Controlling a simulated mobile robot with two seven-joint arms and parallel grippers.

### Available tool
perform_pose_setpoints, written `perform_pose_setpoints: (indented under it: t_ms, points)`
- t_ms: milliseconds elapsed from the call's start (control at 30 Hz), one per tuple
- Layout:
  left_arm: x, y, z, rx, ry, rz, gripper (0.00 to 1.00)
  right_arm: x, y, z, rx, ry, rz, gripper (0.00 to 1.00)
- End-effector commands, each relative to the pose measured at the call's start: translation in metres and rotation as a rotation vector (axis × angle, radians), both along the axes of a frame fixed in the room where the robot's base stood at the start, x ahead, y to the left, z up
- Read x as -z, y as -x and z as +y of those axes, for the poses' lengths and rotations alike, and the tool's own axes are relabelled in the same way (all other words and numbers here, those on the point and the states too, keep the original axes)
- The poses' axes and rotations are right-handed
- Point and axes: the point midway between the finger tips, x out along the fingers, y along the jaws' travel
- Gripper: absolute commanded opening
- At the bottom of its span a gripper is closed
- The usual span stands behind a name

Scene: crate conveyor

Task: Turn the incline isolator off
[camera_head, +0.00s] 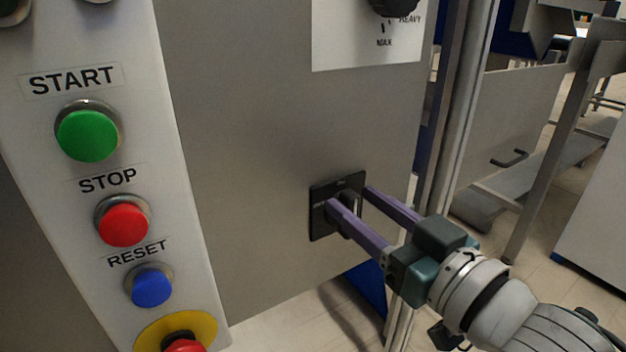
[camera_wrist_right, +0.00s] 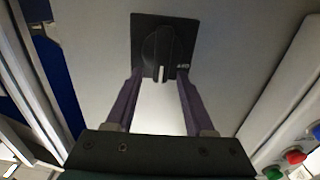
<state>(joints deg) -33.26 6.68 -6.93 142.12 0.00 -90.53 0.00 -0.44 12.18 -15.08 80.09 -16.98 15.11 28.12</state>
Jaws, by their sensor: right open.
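The incline isolator is a black square plate (camera_head: 318,222) with a black rotary knob (camera_head: 350,203), low on the grey panel. In the wrist view the plate (camera_wrist_right: 143,24) carries the knob (camera_wrist_right: 157,45), whose grip lies nearly along the picture's vertical with a white mark at its lower end. The plate's lettering is too small to read. My right gripper (camera_head: 350,197) is open. Its purple fingers reach toward the plate, one on each side of the knob, with gaps beside it in the wrist view (camera_wrist_right: 159,75). I cannot tell whether the tips touch the plate. My left gripper is out of view.
A control box at left carries a green START button (camera_head: 87,136), a red STOP button (camera_head: 123,225), a blue RESET button (camera_head: 151,285) and a red button on yellow (camera_head: 184,346). A black dial (camera_head: 393,5) sits above the isolator. A metal post (camera_head: 452,120) stands right of the panel.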

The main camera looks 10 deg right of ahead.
Motion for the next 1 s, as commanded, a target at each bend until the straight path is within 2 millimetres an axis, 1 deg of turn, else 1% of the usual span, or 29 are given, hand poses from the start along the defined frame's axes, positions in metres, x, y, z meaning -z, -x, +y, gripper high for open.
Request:
perform_pose_setpoints:
  t_ms: [167,267,600,667,1000]
  points:
    - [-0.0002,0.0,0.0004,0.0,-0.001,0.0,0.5,-0.0002,0.0,0.0001,0.0,0.0,0.0,0.54]
    - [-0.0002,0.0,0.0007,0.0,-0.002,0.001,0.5,-0.0001,0.0001,0.0001,0.0,0.0,0.0,0.44]
    - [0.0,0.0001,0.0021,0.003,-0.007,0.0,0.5,-0.0001,0.0003,-0.0001,0.0,0.0,0.0,0.05]
    - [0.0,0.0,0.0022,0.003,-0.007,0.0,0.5,0.0,0.0003,-0.0001,0.0,0.0,0.0,0.0]
    - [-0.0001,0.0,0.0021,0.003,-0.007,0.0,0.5,0.0,0.0003,-0.0001,0.0,0.001,0.001,0.0]
